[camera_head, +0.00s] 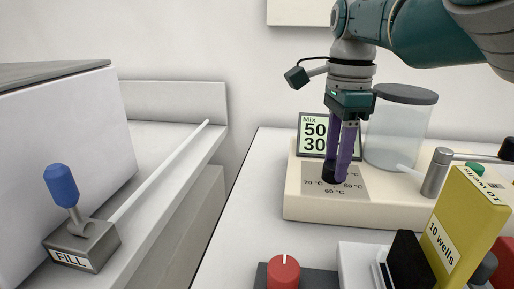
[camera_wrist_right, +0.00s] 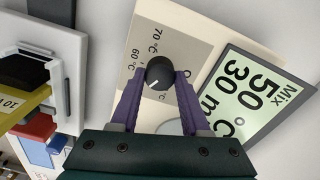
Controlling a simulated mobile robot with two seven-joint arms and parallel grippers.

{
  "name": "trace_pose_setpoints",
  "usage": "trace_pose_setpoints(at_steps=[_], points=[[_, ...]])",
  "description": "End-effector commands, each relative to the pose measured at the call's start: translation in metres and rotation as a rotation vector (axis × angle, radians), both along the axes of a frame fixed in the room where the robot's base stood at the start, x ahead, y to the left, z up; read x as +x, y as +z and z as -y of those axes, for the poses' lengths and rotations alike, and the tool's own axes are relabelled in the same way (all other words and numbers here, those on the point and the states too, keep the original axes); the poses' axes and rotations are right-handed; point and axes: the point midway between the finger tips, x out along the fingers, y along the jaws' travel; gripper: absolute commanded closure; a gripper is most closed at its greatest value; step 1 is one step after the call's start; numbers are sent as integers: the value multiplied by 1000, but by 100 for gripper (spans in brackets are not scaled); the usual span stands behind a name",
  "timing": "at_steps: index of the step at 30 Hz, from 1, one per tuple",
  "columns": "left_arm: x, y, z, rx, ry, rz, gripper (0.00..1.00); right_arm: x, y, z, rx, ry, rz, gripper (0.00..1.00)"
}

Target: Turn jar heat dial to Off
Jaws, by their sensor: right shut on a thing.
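The jar heat dial is a small black round knob on a grey panel of the cream heater base (camera_head: 300,207). In the wrist view the dial (camera_wrist_right: 159,72) sits between the purple fingertips, its short white mark pointing to the lower left. Printed temperatures surround it, including 70 °C and 60 °C; the other label is partly covered. My right gripper (camera_head: 339,172) points down from above and is shut on the dial; it also shows in the wrist view (camera_wrist_right: 160,80). The Off label is not visible. My left gripper is not in view.
A display (camera_head: 315,137) reading Mix 50 30 stands behind the dial. A lidded clear jar (camera_head: 400,130) is close to its right. A yellow 10 wells block (camera_head: 462,225), a red knob (camera_head: 284,272) and a blue FILL lever (camera_head: 62,186) are nearby. Bare counter lies left of the base.

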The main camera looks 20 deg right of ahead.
Motion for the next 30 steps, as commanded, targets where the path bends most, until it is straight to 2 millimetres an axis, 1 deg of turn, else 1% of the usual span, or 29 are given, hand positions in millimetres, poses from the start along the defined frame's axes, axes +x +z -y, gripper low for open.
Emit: trace_pose_setpoints(at_steps=[1,7,15,20,26,30], points=[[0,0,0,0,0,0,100,0,0,0,0,0,-1,78],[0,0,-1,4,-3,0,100,0,0,0,1,1,-2,100],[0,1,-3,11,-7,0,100,0,1,0,1,10,-2,100],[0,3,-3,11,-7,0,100,0,1,0,0,55,-2,100],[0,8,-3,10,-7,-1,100,0,2,0,0,178,-3,100],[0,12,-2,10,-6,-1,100,0,2,0,-1,299,-3,100]])
